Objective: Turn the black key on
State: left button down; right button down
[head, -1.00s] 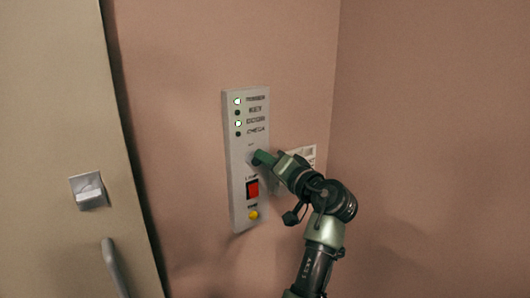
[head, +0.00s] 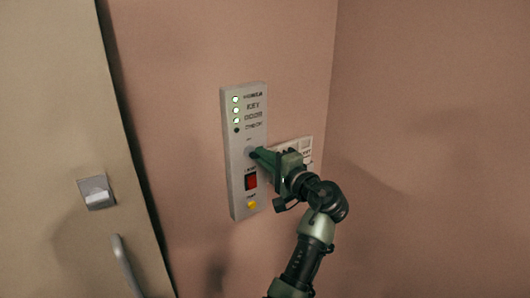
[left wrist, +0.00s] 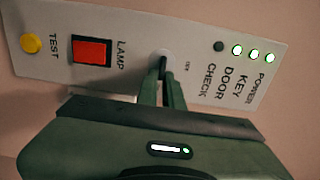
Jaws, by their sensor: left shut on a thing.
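The grey control panel (head: 238,190) is fixed upright on the pink wall. The black key (left wrist: 162,64) sits in a round light keyhole plate (left wrist: 155,57) in the middle of the panel. My left gripper (head: 255,153) is shut on the key; its green fingers (left wrist: 168,88) also show in the left wrist view, on either side of it. In the head view the fingers mostly hide the key. The KEY light (head: 236,110) is lit green-white, as are the POWER and DOOR lights. The CHECK light (left wrist: 218,46) is dark. My right gripper is out of view.
Below the key are a red LAMP switch (head: 251,181) and a yellow TEST button (head: 252,205). A pale plate (head: 306,145) is on the wall behind my gripper. A beige door (head: 60,120) with a handle (head: 125,265) and a latch block (head: 96,192) stands at left.

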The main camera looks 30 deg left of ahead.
pick_arm(q)
jog(key=shift+a+r, duration=0.2)
jog(key=shift+r, duration=0.05)
jog(key=c, duration=1.7)
grip_release()
jog(key=shift+o, duration=0.7)
jog(key=shift+a+f, duration=0.25)
jog(key=shift+a, duration=0.05)
jog(key=shift+d, duration=0.1)
jog(key=shift+d, duration=0.1)
